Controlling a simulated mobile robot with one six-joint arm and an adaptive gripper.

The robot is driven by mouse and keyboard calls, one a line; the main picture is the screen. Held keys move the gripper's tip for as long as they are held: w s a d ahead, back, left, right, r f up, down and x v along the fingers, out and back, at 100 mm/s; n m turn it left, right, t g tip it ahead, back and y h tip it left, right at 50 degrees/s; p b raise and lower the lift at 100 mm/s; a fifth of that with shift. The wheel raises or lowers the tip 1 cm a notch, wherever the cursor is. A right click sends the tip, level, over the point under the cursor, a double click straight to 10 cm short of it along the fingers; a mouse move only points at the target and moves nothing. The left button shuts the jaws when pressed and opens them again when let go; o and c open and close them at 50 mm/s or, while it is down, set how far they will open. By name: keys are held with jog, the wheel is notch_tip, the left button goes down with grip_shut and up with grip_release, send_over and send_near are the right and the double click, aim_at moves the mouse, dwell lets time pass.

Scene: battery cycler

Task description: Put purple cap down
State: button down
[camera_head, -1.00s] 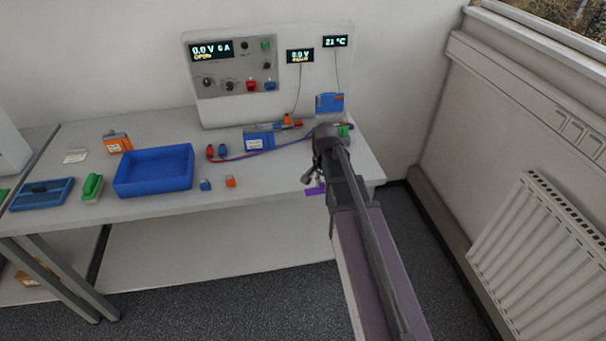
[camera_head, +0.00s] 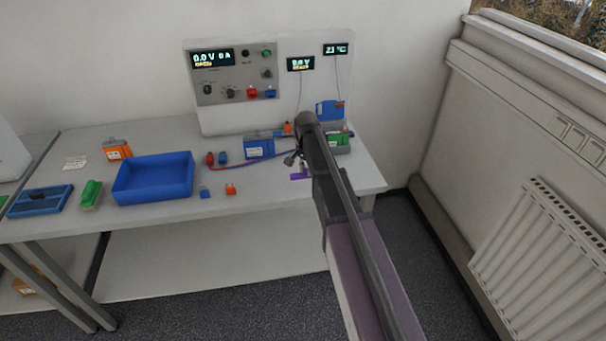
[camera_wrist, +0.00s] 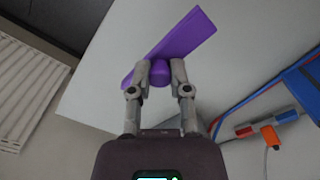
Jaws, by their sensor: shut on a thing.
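The purple cap (camera_wrist: 195,35) is a long flat strip with a round knob, seen in the wrist view. My gripper (camera_wrist: 162,72) is shut on the knob, with one finger on each side. The cap lies tilted across the picture, over the pale bench top. In the head view the cap (camera_head: 299,176) shows as a small purple patch just below my gripper (camera_head: 294,158), near the bench's front right. My arm hides part of it. I cannot tell whether it touches the bench.
A blue battery (camera_head: 259,146) with red and blue leads stands behind and left of my gripper. A grey holder (camera_head: 342,150) with a green part stands to the right. A blue tray (camera_head: 153,190) and small blue and orange connectors (camera_head: 230,189) lie left. The bench front is mostly clear.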

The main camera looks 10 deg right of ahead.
jog(key=shift+w+a, duration=0.15)
jog(key=shift+w, duration=0.55)
jog(key=shift+w, duration=0.1)
jog(key=shift+w+a, duration=0.1)
jog(key=shift+w, duration=0.15)
jog(key=shift+w+a+f+b, duration=0.1)
jog(key=shift+w+f+b, duration=0.2)
jog(key=shift+f+b, duration=1.55)
jog(key=shift+f, duration=0.05)
jog(key=shift+f, duration=0.15)
jog(key=c, duration=0.6)
grip_release()
jog(key=shift+r, duration=0.2)
